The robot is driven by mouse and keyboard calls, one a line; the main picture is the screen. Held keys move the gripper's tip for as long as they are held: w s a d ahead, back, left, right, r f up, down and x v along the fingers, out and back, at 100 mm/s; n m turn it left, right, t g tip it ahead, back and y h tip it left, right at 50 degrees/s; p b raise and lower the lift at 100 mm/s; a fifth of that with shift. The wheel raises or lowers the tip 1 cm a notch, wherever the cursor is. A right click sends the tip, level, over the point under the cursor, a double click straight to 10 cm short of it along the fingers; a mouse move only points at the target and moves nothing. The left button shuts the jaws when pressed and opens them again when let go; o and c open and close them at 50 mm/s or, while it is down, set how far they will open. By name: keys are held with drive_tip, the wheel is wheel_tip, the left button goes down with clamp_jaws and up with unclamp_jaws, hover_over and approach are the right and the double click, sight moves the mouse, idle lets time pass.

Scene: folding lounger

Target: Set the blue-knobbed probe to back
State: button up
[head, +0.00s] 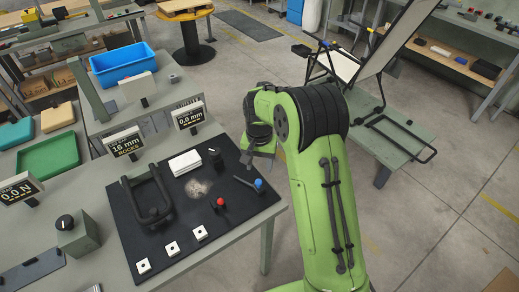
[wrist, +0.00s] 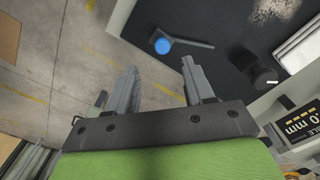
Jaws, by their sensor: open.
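The blue-knobbed probe (head: 259,183) is at the right edge of the black mat (head: 222,240) on the grey bench. A thin dark bar runs from beside the blue knob towards the left. In the wrist view the blue knob (wrist: 162,46) shows ahead of the gap between my fingertips, with the bar pointing right. My gripper (wrist: 160,68) is open and empty, apart from the knob.
A red knob (head: 220,202), a black knob (head: 214,153), a white block (head: 185,163) and a black U-shaped frame (head: 150,200) share the mat. Display boxes reading 16 mm (head: 124,143) and 0.0 mm (head: 189,117) stand behind. Open floor lies right of the bench.

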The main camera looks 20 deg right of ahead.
wheel_tip(320, 180, up, 7)
drive_tip(key=shift+r+p, duration=0.2)
drive_tip(key=shift+p, duration=0.15)
drive_tip(key=s+r+n+t, duration=0.3)
drive_tip(key=s+r, duration=0.9)
drive_tip(key=s, duration=0.2)
drive_tip(key=s+n+t, duration=0.2)
drive_tip(key=s, duration=1.2)
drive_tip(key=shift+f+t, duration=0.2)
drive_tip(key=shift+t, duration=0.1)
drive_tip(key=shift+a, duration=0.1)
